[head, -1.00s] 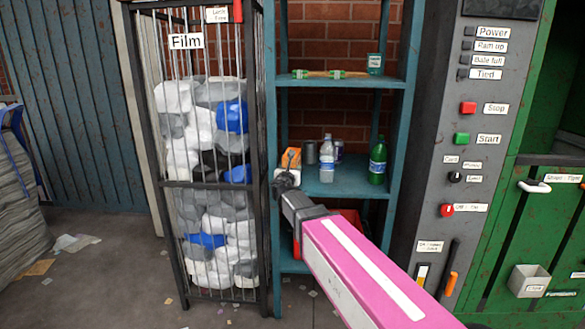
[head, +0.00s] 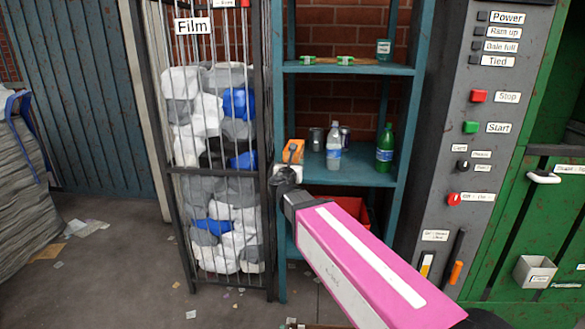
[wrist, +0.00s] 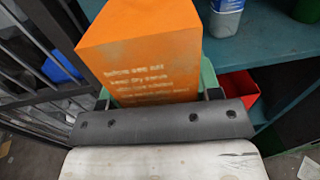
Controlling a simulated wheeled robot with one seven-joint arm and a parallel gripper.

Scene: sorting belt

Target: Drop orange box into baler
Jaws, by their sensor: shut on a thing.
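The orange box (wrist: 145,55) fills the upper middle of the wrist view, with faint printed text on its near face. My gripper (wrist: 155,95) is shut on it, with green finger parts showing at its lower left and right sides. In the head view the orange box (head: 294,152) shows small at the left of the teal shelf, partly hidden by my gripper (head: 287,170). The green baler (head: 525,220) stands at the far right of the head view, its lower door shut and a dark opening above it.
The teal shelf (head: 350,174) holds a clear bottle (head: 333,152), a green bottle (head: 384,150) and cans. A red bin (head: 357,216) sits below. The Film cage (head: 180,168) stands close left of my gripper. A grey control panel (head: 485,150) stands between shelf and baler.

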